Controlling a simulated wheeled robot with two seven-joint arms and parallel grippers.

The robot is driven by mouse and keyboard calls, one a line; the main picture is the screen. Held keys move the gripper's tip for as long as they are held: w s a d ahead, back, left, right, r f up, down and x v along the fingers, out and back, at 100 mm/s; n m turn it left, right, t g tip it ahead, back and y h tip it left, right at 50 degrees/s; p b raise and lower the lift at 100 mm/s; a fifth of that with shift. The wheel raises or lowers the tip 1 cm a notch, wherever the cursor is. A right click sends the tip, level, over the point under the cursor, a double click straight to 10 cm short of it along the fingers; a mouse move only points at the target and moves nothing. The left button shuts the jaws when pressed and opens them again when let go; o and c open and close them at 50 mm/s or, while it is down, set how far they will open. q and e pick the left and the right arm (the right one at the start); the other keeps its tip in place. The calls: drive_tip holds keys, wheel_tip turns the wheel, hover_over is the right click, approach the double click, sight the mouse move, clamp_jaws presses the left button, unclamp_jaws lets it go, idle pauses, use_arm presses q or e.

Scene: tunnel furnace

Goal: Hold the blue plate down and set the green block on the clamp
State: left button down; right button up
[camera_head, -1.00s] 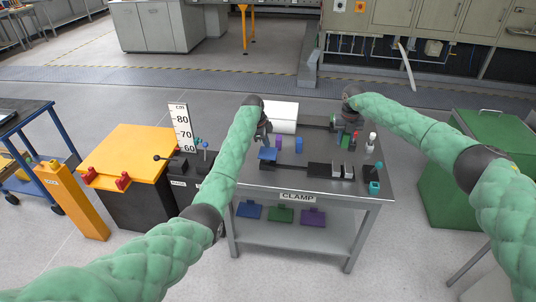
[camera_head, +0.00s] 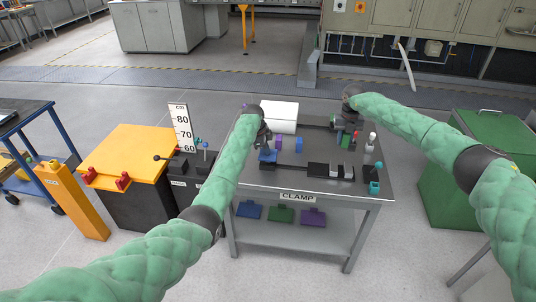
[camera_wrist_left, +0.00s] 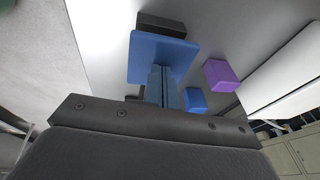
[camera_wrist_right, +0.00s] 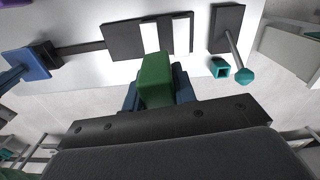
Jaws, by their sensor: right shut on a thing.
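The blue plate (camera_head: 268,156) lies at the left end of the clamp on the table; it also shows in the left wrist view (camera_wrist_left: 150,52). My left gripper (camera_wrist_left: 163,90) is shut and empty, its fingertips at the plate's near edge; I cannot tell whether they touch it. My right gripper (camera_wrist_right: 158,92) is shut on the green block (camera_wrist_right: 156,78), which also shows in the head view (camera_head: 346,142). It holds the block above the table, behind the clamp. The clamp (camera_head: 322,169) has a black base with white pads (camera_wrist_right: 181,36).
A purple block (camera_wrist_left: 220,75) and a blue block (camera_wrist_left: 196,99) stand near my left gripper. A teal-knobbed lever (camera_wrist_right: 243,75) and a teal cup (camera_wrist_right: 219,67) stand at the clamp's right end.

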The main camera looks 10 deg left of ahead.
use_arm(q)
drive_tip(key=shift+f, duration=1.2)
use_arm(e)
drive_tip(key=shift+f, duration=0.1)
idle(0.4)
drive_tip(key=shift+f, duration=7.3)
drive_tip(key=o, duration=1.1)
